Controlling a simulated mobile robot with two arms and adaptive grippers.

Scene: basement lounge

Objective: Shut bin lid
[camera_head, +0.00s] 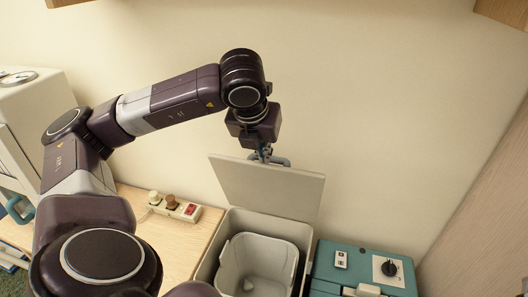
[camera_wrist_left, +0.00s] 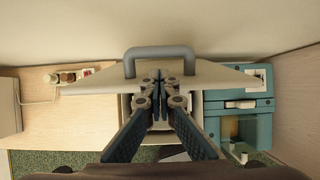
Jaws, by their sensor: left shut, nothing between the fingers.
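The bin (camera_head: 306,232) is a pale grey box at the bottom middle of the head view, with a lighter bucket (camera_head: 262,243) inside. Its flat lid (camera_head: 265,188) stands raised and tilted at the back, so the bin is open. The lid also shows in the left wrist view (camera_wrist_left: 213,75), with a grey bar handle (camera_wrist_left: 158,51) on it. My left gripper (camera_wrist_left: 160,76) is shut and empty, at the lid's upper edge close to the handle. I cannot tell whether it touches the lid. In the head view the gripper (camera_head: 266,154) is partly hidden by its wrist. My right gripper is not in view.
A teal machine with a black knob (camera_head: 388,268) stands right of the bin. A wooden counter (camera_head: 165,240) with a power strip (camera_head: 176,207) is on the left. The wall is close behind the lid, and a wooden panel (camera_head: 485,205) rises at the right.

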